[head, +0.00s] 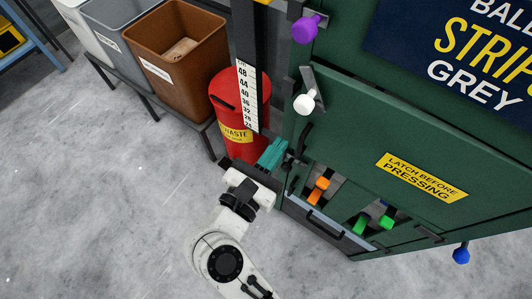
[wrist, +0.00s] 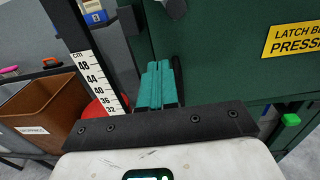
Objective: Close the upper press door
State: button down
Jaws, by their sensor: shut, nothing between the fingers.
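The green press fills the right of the head view. Its door panel (head: 350,125) carries a yellow "LATCH BEFORE PRESSING" label (head: 422,177); it also shows in the wrist view (wrist: 230,60). I cannot tell how far this door stands from its frame. A white-knobbed lever (head: 306,101) sits at its upper left corner, and a dark handle (head: 303,139) near its left edge. My gripper (head: 273,152) has teal fingers, shut and empty, close to the press's left edge. In the wrist view the fingers (wrist: 160,84) point toward the green panel; contact is unclear.
A red waste bin (head: 226,110) and a tall centimetre scale (head: 247,95) stand just left of the press. A brown bin (head: 180,50) is farther left. Below the door are orange (head: 318,190) and green (head: 361,225) parts. Floor is clear at left.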

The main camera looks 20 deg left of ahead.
jog(key=p+x, duration=0.2)
jog(key=x, duration=0.6)
jog(key=shift+w, duration=0.15)
jog(key=shift+d, duration=0.1)
